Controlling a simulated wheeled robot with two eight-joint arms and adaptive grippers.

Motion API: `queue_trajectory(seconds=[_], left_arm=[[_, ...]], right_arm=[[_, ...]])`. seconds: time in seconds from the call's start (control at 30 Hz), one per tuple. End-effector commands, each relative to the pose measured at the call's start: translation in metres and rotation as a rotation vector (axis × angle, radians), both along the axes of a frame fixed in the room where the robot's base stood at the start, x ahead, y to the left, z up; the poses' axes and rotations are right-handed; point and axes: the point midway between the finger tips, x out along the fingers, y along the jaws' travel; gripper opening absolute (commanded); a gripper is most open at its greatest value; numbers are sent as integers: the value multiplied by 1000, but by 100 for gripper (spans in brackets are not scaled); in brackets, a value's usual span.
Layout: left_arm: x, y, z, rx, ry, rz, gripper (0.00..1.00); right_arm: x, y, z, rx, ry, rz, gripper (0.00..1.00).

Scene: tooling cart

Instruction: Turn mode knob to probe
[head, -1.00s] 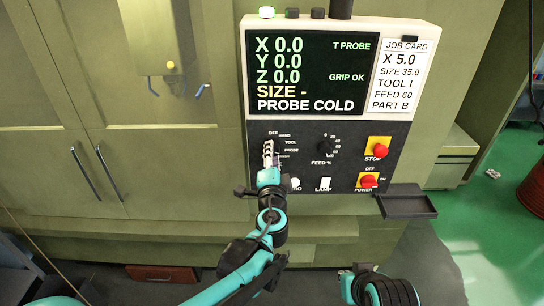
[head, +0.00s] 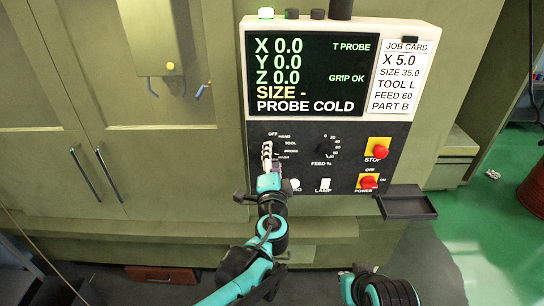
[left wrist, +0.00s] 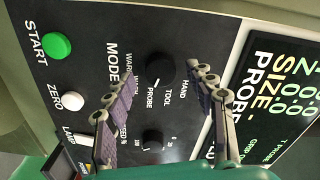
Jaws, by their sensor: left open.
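The mode knob (left wrist: 160,68) is a round black knob on the dark control panel, in the left wrist view. HAND, TOOL, PROBE and WARM are lettered around it. Its short white mark appears to point toward the PROBE lettering. My left gripper (left wrist: 165,70) is open, with one finger on each side of the knob in the picture; I cannot tell whether they touch it. In the head view my left gripper (head: 267,155) stands in front of the panel's left side and hides the knob.
The screen (head: 306,75) reads T PROBE, GRIP OK and PROBE COLD. The feed knob (head: 328,147), red stop button (head: 380,151), power switch (head: 367,182) and lamp switch (head: 325,184) lie right of my gripper. A dark tray (head: 408,204) juts out below the panel.

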Motion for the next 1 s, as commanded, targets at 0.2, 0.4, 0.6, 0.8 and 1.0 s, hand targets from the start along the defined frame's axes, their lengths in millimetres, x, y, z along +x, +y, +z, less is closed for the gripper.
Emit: queue_trajectory(seconds=[0.2,0.4,0.6,0.8,1.0], left_arm=[[-49,0,-1,0,0,-4,55],[-87,-1,0,0,0,-3,55],[-103,0,0,1,0,-1,55],[-105,0,0,0,0,0,55],[-105,0,0,0,0,0,55]], right_arm=[[0,0,0,0,0,0,0],[0,0,0,0,0,0,0],[0,0,0,0,0,0,0],[0,0,0,0,0,0,0],[0,0,0,0,0,0,0]])
